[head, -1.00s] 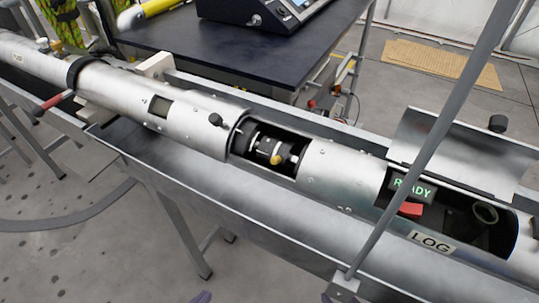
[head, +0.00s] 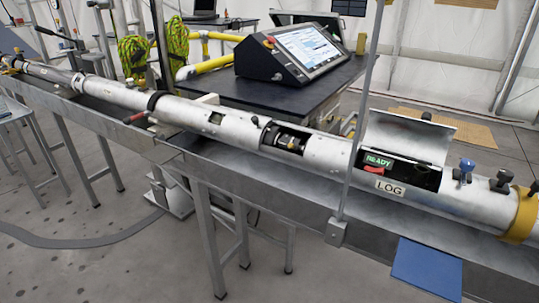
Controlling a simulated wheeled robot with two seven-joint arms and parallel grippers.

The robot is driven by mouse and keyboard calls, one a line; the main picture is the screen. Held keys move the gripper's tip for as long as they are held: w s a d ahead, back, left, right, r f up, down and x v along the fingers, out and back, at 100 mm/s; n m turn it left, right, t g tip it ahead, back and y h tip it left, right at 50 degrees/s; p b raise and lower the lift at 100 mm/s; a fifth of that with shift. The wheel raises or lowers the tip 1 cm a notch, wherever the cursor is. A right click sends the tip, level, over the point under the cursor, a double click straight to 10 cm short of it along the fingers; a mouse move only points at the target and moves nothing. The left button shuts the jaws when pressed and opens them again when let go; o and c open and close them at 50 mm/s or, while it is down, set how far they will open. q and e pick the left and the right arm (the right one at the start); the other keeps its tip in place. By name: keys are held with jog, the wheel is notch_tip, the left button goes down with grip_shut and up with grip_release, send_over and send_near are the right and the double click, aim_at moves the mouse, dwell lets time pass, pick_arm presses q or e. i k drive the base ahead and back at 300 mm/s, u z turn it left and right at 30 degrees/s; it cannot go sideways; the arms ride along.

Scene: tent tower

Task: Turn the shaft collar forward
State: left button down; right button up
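A long silver tube (head: 320,150) lies in a metal trough, running from the upper left to the lower right. A cut-out window in its middle shows a dark shaft with a black collar (head: 290,138). The collar is small in this view, and its exact turn cannot be told. Neither of my grippers is in the head view.
A lid stands open (head: 408,136) over a bay with a green READY display (head: 378,160) and a LOG label (head: 390,187). An upright grey post (head: 357,120) stands in front of the tube. Behind are a dark table (head: 210,95) and a console (head: 290,52).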

aim_at(287, 143)
jog(key=u, duration=1.7)
jog(key=i, duration=2.45)
jog(key=z, duration=2.9)
